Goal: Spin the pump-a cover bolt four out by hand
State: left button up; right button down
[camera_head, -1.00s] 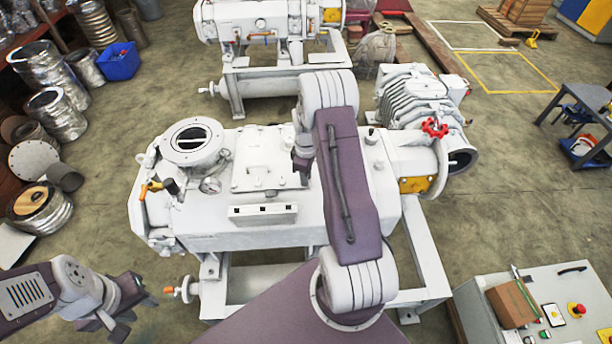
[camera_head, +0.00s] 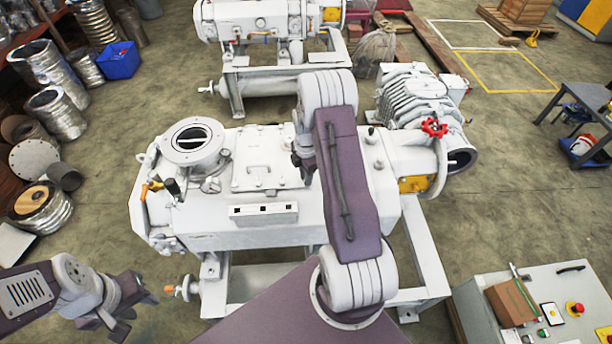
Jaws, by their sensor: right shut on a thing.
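The near white vacuum pump (camera_head: 215,225) stands in the middle, with a square cover plate (camera_head: 267,158) with a handle on its top. My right arm reaches over the pump from the front. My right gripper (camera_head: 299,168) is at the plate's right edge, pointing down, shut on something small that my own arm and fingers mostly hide. I cannot make out the bolt itself. Small bolt heads around the plate are too fine to tell apart. My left gripper (camera_head: 135,312) hangs at the lower left, away from the pump; its fingers are too unclear to tell open from shut.
A second white pump (camera_head: 265,25) stands behind. A red valve handwheel (camera_head: 434,128) is at the near pump's right. A control cabinet (camera_head: 560,300) with a brown box (camera_head: 510,303) is at the lower right. Metal ducts and a blue bin (camera_head: 118,62) stand at left.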

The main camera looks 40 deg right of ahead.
jog(key=shift+s+a+f+n, duration=0.15)
jog(key=shift+s+f+n, duration=0.05)
jog(key=shift+n, duration=0.4)
jog(key=c, duration=1.3)
grip_release()
jog(key=shift+r, duration=0.1)
jog(key=shift+w, duration=0.2)
notch_tip(320, 180, up, 9)
